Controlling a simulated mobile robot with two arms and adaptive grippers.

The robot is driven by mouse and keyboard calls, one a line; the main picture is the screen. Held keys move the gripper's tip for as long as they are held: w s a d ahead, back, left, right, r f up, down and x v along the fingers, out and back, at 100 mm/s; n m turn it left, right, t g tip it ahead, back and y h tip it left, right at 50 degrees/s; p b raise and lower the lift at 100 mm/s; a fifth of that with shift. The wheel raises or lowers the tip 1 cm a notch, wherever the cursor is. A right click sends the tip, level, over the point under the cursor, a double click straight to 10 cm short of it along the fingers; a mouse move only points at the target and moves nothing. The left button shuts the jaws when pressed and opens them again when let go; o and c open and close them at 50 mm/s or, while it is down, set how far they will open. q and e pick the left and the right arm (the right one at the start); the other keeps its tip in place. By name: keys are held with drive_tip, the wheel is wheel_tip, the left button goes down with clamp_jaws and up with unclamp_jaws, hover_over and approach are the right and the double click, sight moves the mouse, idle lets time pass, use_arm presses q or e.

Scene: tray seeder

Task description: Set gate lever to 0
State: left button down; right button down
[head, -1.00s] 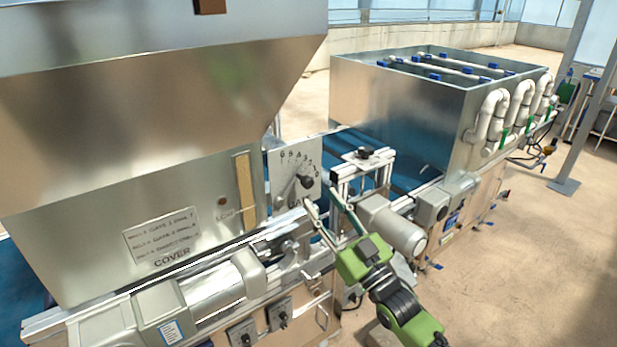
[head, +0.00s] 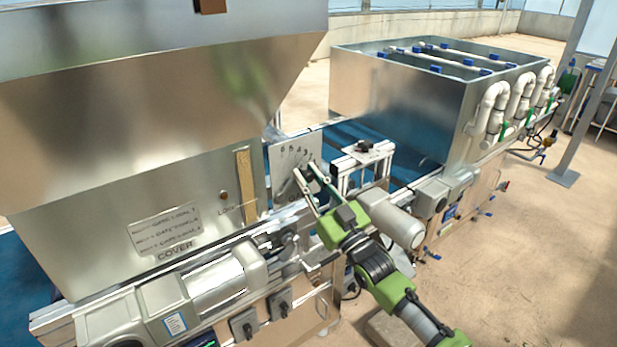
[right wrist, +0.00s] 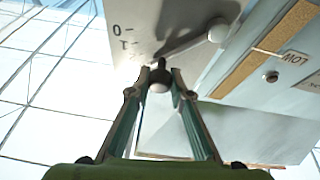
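The gate lever's scale plate (head: 284,172) stands upright beside the large hopper, with numbers along its top edge. In the right wrist view the lever (right wrist: 190,42) runs from a pale round pivot to a dark knob (right wrist: 159,80). The marks 0, 1 and 2 show left of it; the lever's end lies near the 2, but its exact setting is unclear. My right gripper (head: 304,165) is at the plate. In the right wrist view its fingertips (right wrist: 161,72) sit close against both sides of the knob and appear shut on it. My left gripper is not in view.
The hopper (head: 120,120) fills the left, with a wooden strip (head: 246,182) beside the plate. A small frame with a black knob (head: 364,146) and a grey motor (head: 398,224) stand close right of my gripper. A metal tank (head: 400,100) is behind.

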drive_tip(key=shift+f, duration=0.1)
drive_tip(key=m+h, duration=0.1)
drive_tip(key=m, duration=0.1)
drive_tip(key=d+f+m, duration=0.1)
drive_tip(key=m, duration=0.1)
drive_tip(key=w+f+m+t+h+b, duration=0.1)
drive_tip(key=shift+d+m+h, duration=0.15)
drive_tip(key=shift+m+h, duration=0.15)
drive_tip(key=shift+m, duration=0.1)
drive_tip(key=shift+w+d+f+m+h, duration=0.15)
drive_tip(key=shift+f+m+h, duration=0.3)
drive_tip(key=shift+m, duration=0.5)
drive_tip(key=shift+w+d+f+m+h, duration=0.15)
drive_tip(key=shift+f+m+h, duration=0.3)
drive_tip(key=shift+m, duration=0.5)
drive_tip(key=shift+s, duration=0.1)
drive_tip(key=c, duration=1.8)
unclamp_jaws()
drive_tip(key=shift+d, duration=0.1)
drive_tip(key=shift+c, duration=0.2)
drive_tip(key=v, duration=1.2)
drive_tip(key=shift+f, duration=0.1)
